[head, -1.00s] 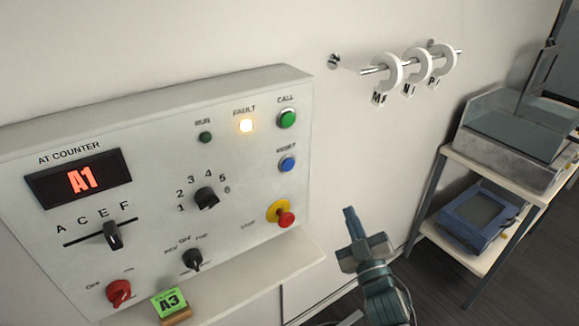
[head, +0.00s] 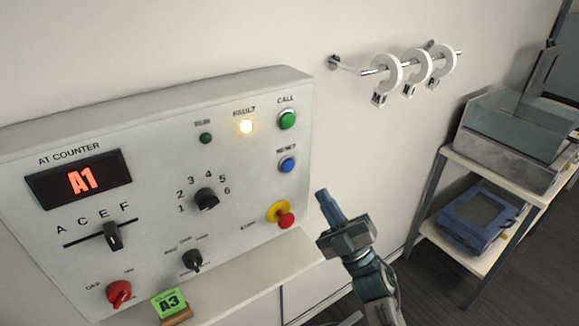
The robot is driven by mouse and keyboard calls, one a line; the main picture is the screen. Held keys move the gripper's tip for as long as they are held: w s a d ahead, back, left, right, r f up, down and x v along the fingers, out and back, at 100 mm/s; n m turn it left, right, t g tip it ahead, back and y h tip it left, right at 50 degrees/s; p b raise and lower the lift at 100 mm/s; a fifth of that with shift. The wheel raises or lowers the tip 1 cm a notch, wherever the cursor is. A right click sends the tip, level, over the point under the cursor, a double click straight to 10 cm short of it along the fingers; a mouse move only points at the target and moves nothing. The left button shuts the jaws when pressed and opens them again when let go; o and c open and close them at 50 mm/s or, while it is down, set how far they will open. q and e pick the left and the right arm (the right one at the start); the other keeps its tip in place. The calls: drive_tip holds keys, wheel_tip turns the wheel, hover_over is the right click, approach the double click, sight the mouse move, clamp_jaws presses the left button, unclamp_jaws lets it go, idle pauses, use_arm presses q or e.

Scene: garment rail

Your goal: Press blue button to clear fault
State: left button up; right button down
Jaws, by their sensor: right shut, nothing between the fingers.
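The blue RESET button (head: 287,165) is on the right side of the white control panel (head: 60,230), below the green CALL button (head: 287,120). The FAULT lamp (head: 245,127) is lit warm white. My right gripper (head: 322,193) is shut and empty, to the right of the panel, lower right of the blue button and apart from it. Its fingertips point up and left. My left gripper is not in view.
A red stop button (head: 285,220) on a yellow base sits below the blue button. The panel also has a red display (head: 80,181) reading A1, a slider and knobs. A shelf (head: 500,165) stands at right.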

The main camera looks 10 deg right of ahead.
drive_tip(key=w+a, duration=0.3)
drive_tip(key=w, duration=0.5)
drive_tip(key=shift+w, duration=0.15)
idle(2.0)
drive_tip(key=shift+w+a, duration=0.15)
drive_tip(key=shift+w, duration=0.15)
drive_tip(key=shift+w+a, duration=0.15)
drive_tip(key=shift+w, duration=0.25)
idle(0.7)
drive_tip(key=shift+s, duration=0.1)
drive_tip(key=shift+s+d, duration=0.35)
drive_tip(key=shift+s, duration=0.35)
drive_tip(key=shift+s, duration=0.1)
drive_tip(key=shift+s+d+p, duration=0.15)
drive_tip(key=shift+s+d, duration=0.1)
drive_tip(key=shift+s, duration=0.5)
drive_tip(key=shift+s+d+p, duration=0.15)
drive_tip(key=shift+s+d, duration=0.15)
drive_tip(key=shift+s, duration=0.45)
drive_tip(key=shift+s+d+p, duration=0.15)
drive_tip(key=shift+s+d, duration=0.1)
drive_tip(key=shift+s, duration=0.5)
